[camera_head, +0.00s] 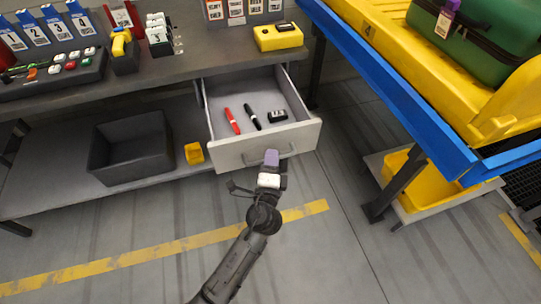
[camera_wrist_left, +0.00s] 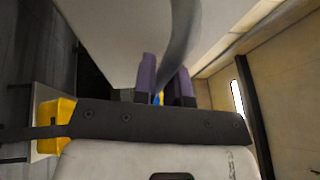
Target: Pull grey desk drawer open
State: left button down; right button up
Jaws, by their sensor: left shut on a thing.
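The grey desk drawer (camera_head: 234,151) is pulled well out from under the desk, and its inside shows from above. Its curved handle (camera_head: 292,151) is on the front panel. My left gripper (camera_head: 271,158), with purple fingertips, is shut on the handle. In the left wrist view, the grey handle (camera_wrist_left: 186,38) passes between the purple fingers of the left gripper (camera_wrist_left: 165,85). A red pen (camera_head: 232,121), a black pen (camera_head: 252,117) and a small black and white item (camera_head: 278,116) lie in the drawer. My right gripper is not in view.
The desk top (camera_head: 180,67) carries labelled bins, a button panel and a yellow device (camera_head: 278,37). A dark open bin (camera_head: 130,148) and a small yellow block (camera_head: 194,153) rest on the lower shelf. A blue-edged conveyor (camera_head: 395,105) stands at right. The floor before the drawer is clear.

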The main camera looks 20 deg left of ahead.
pick_arm(q)
jog(key=c, duration=1.2)
grip_release()
jog(key=p+v, duration=0.1)
jog(key=v, duration=1.3)
jog(key=shift+w, duration=0.1)
